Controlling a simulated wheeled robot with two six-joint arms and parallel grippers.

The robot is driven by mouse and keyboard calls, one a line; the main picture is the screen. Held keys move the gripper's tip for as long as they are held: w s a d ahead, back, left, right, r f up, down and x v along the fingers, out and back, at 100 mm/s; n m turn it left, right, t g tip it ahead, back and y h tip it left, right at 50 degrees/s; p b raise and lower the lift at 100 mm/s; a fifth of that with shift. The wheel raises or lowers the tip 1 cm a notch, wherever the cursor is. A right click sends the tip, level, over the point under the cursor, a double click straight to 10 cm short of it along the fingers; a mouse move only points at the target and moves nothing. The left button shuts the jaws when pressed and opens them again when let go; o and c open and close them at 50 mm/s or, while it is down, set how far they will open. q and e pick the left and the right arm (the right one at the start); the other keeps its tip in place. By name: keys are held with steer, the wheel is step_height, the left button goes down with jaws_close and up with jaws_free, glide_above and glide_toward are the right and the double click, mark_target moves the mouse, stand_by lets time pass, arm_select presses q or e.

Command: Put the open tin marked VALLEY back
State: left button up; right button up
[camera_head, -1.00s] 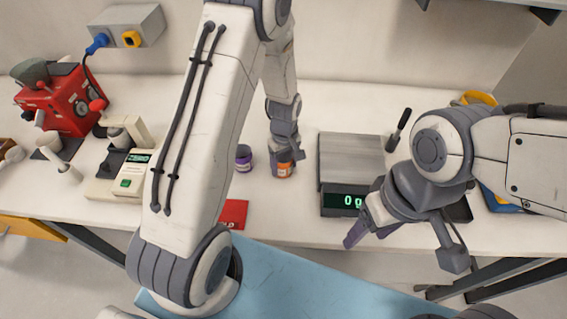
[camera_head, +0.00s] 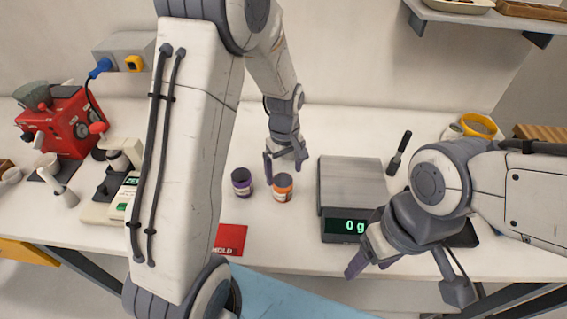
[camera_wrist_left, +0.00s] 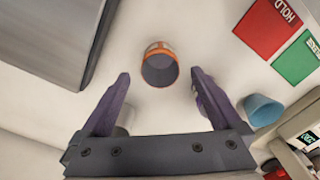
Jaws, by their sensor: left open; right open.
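A tin with an orange band (camera_head: 283,188) stands upright on the bench, left of the scale. In the left wrist view, the orange-rimmed tin (camera_wrist_left: 159,66) shows a dark, open-looking top. A purple tin (camera_head: 241,183) stands to its left in the head view. The word VALLEY cannot be read on either. My left gripper (camera_head: 286,168) is open and empty, above and behind the orange tin; its fingers (camera_wrist_left: 160,92) show either side, apart from it. My right gripper (camera_head: 400,272) is open and empty in front of the scale.
The scale (camera_head: 350,185) reads 0 g. A red HOLD card (camera_head: 230,239) lies at the front; a green card (camera_wrist_left: 297,58) is beside it in the wrist view. A blue cup (camera_wrist_left: 263,109) stands nearby there. A red machine (camera_head: 62,120) is at left. The bench behind the tins is clear.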

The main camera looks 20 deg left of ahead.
arm_select(q)
steer(key=s+d+r+m, duration=0.8)
steer(key=s+d+r, duration=0.2)
steer(key=d, duration=0.1)
steer(key=s+d+r+m+h, duration=0.1)
steer(key=s+d+m, duration=0.1)
steer(key=s+m, duration=0.7)
steer(key=s, duration=0.4)
steer(key=shift+s+d+r+m, duration=0.2)
steer(key=shift+d+r+m, duration=0.05)
steer(key=shift+r+m, duration=0.15)
